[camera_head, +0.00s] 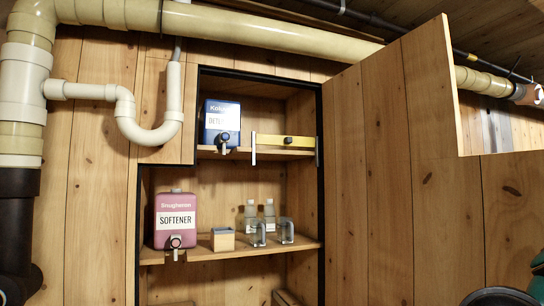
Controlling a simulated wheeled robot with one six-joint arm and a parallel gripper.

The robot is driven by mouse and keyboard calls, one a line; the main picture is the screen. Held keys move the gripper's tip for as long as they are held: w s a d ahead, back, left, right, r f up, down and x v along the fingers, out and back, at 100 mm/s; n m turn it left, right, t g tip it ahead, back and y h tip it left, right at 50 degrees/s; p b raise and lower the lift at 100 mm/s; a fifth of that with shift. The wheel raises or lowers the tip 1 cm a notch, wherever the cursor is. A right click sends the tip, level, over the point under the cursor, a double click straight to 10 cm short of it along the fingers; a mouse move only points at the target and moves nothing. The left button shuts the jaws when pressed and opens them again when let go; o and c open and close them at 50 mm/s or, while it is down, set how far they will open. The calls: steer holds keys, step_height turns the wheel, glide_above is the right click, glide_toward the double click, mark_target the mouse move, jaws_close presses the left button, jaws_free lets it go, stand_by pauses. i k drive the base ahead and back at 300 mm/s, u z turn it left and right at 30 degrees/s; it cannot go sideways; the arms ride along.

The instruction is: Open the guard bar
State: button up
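The guard bar (284,141) is a yellow bar across the right half of the upper cabinet compartment, just above the upper shelf's front edge. A thin grey upright piece (253,149) stands at its left end. Its right end meets a dark upright bracket (317,152) at the right side of the opening. The bar looks about level, and I cannot tell whether it is latched. A blue detergent box (221,124) with a spigot stands left of the bar. My gripper is not in view.
On the lower shelf (212,252) stand a pink softener box (175,219), a small wooden box (222,239), two clear bottles (250,212) and two grey handled items (287,230). A wooden panel (430,90) juts at right. Pipes (240,30) run above and at left.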

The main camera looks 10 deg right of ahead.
mark_target(260, 138)
steer(key=z, duration=0.05)
steer(key=k, duration=0.45)
steer(key=u, duration=0.95)
steer(key=i, duration=1.7)
steer(key=z, duration=0.6)
steer(key=i, duration=0.65)
steer(key=z, duration=0.8)
